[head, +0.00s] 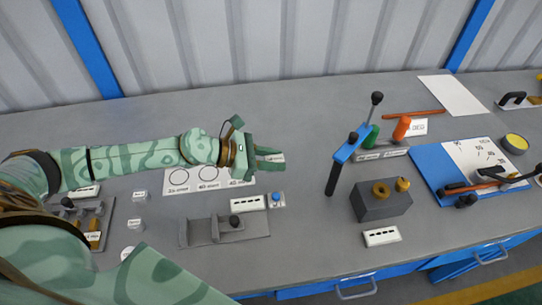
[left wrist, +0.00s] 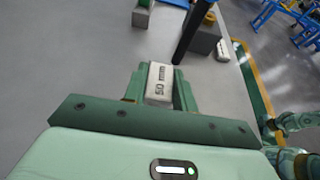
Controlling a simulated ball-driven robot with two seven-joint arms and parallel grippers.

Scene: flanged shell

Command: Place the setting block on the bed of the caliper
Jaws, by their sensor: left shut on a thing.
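The setting block (left wrist: 159,82), a pale block marked "50 mm", is between the fingers of my left gripper (left wrist: 160,90) in the left wrist view. In the head view my left gripper (head: 270,156) is shut on the block, whose pale end (head: 278,158) shows between the fingertips. It is over the back middle of the bench, behind the caliper. The caliper (head: 197,233) looks to be the grey fixture with a flat bed, upright jaws and a black knob at the front of the bench. No block lies on its bed. My right gripper is not in view.
A white label (head: 247,203) and a blue button (head: 277,198) are behind the caliper. A blue-topped post (head: 348,150) and a dark block with brass parts (head: 380,205) stand to the right.

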